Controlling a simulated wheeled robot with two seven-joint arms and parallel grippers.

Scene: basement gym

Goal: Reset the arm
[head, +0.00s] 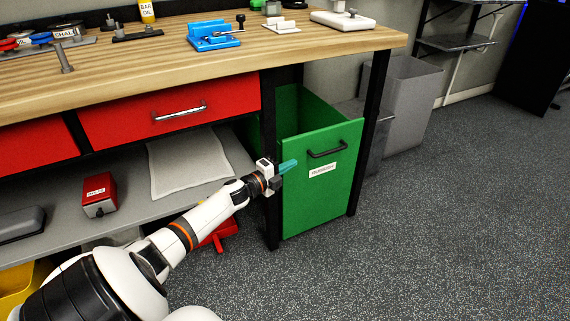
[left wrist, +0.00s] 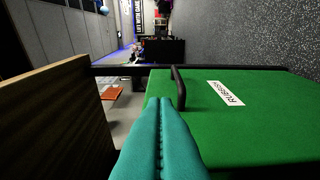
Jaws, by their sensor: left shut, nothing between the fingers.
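My left arm comes in from the lower left of the head view. Its gripper (head: 287,168) is at the left edge of the green rubbish drawer front (head: 312,205), beside the bench leg. The teal fingers are shut together with nothing between them; they also show in the left wrist view (left wrist: 160,125), pointing along the green front (left wrist: 265,120). The front has a black handle (head: 328,150) and a white label, and the drawer stands pulled out, its inside partly visible. I cannot tell whether the fingertips touch the green front. My right gripper is not in view.
The wooden workbench (head: 200,62) holds a blue tool (head: 212,38) and other items. Below are red drawers (head: 170,108) and a grey shelf with a red box (head: 98,196) and a white cloth (head: 188,162). A grey bin (head: 408,100) stands behind. The floor at right is clear.

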